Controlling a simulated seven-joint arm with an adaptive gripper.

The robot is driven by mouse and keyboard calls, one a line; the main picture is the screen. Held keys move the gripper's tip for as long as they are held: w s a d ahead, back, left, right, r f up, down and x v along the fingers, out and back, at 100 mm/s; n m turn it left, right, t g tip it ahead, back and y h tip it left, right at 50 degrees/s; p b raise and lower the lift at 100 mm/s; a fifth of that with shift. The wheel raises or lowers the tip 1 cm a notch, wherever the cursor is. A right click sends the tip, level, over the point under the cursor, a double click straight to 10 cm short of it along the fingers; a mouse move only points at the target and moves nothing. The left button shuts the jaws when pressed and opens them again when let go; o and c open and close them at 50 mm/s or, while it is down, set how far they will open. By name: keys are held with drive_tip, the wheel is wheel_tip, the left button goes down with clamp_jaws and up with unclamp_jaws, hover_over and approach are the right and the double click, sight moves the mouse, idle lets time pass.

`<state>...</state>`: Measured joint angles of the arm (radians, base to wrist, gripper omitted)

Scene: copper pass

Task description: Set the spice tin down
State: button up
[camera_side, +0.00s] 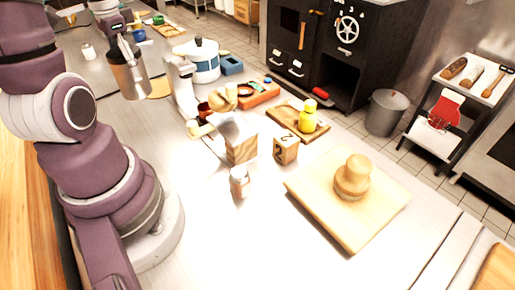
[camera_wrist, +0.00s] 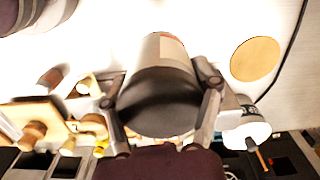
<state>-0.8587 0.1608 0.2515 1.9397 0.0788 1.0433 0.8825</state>
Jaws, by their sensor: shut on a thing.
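The spice tin, a grey-brown metallic cylinder (camera_side: 128,80), hangs below my gripper (camera_side: 126,55) at the upper left of the side view. In the wrist view the tin (camera_wrist: 160,100) fills the middle, with a dark end toward the camera and a paler label patch. My gripper's two fingers (camera_wrist: 161,92) press on either side of it, shut on it. A round tan mat (camera_side: 158,88) lies on the counter just right of the tin; it also shows in the wrist view (camera_wrist: 255,58), apart from the tin. I cannot tell whether the tin touches the counter.
A white stand mixer-like device (camera_side: 180,85) and a blue-banded pot (camera_side: 200,62) stand right of the mat. A glass shaker (camera_side: 239,182), wooden blocks (camera_side: 242,150) and a cutting board (camera_side: 322,205) are nearer. Bare counter lies around the tin's near side.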

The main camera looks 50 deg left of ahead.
wheel_tip(320, 180, down, 12)
drive_tip(key=o, duration=1.3)
wheel_tip(320, 180, up, 12)
drive_tip(key=shift+f, duration=0.1)
drive_tip(key=w+d+r+m+t, duration=0.1)
drive_tip(key=w+d+r+t, duration=0.1)
drive_tip(key=d, duration=0.8)
drive_tip(key=w+d+r+t, duration=0.3)
drive_tip(key=d, duration=0.7)
drive_tip(key=shift+w+r+m+t, duration=0.25)
drive_tip(key=shift+r+m+t, duration=0.05)
drive_tip(key=shift+r+m, duration=0.1)
